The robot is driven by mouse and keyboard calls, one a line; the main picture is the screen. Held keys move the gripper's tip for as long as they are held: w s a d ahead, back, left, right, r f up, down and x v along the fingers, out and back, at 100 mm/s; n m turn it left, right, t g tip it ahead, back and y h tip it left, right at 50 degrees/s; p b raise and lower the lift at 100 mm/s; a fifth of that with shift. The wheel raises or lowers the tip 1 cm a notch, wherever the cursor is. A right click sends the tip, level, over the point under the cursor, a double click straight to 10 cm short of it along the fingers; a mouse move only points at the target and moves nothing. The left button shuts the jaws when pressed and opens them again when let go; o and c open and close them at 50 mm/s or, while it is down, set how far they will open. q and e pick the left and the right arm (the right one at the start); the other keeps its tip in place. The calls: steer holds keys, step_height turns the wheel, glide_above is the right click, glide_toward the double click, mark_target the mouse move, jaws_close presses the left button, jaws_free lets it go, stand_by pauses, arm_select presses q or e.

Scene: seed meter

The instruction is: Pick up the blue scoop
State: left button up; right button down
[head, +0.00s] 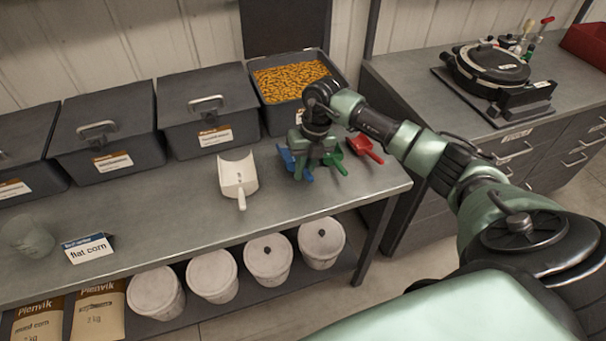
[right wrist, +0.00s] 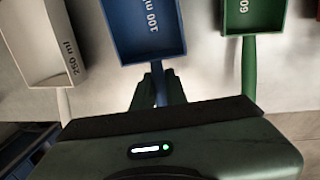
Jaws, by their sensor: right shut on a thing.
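The blue scoop (head: 288,161) is on the grey bench, partly hidden by my right gripper (head: 299,174), which points down over it. In the right wrist view the blue scoop (right wrist: 146,32) is marked 100 ml, and its handle runs back between the fingers of my right gripper (right wrist: 158,78). The gripper is shut on that handle. I cannot tell whether the scoop is clear of the bench. My left gripper is not in view.
The green scoop (head: 335,160) lies close on the right, with the red scoop (head: 365,148) beyond it. The white scoop (head: 238,178) is to the left. An open bin of yellow grain (head: 262,110) stands behind. The bench front (head: 300,210) is clear.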

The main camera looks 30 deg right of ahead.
step_height(320, 180, up, 18)
steer(key=b, duration=0.3)
steer(key=shift+f, duration=0.1)
steer(key=c, duration=2)
jaws_free()
jaws_close()
